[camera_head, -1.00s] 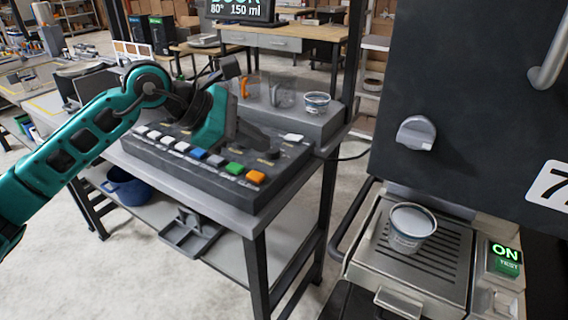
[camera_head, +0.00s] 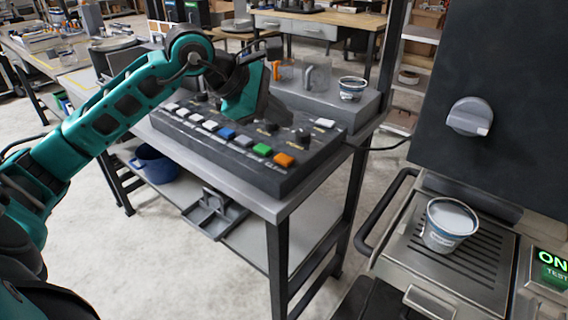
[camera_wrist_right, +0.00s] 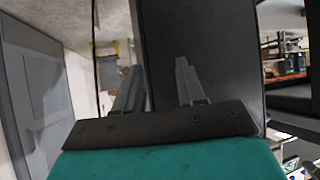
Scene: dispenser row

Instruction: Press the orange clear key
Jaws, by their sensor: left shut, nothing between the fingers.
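The orange key (camera_head: 284,160) sits at the front right end of a row of keys on the dark key panel (camera_head: 232,163). A green key (camera_head: 262,150) is just left of it. My left gripper (camera_head: 282,118) is over the back part of the panel, shut and empty, behind and above the orange key and apart from it. Its fingertips are dark against the dark panel and hard to make out. My right gripper (camera_wrist_right: 160,68) shows only in the right wrist view, with its two fingers apart and nothing between them.
The panel stands on a grey bench (camera_head: 268,205). Cups, one labelled (camera_head: 352,88), stand on a raised block behind it. At the right, a white cup (camera_head: 449,226) stands on a grille below a dark machine with a grey knob (camera_head: 470,117). A blue pot (camera_head: 155,164) is on the lower shelf.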

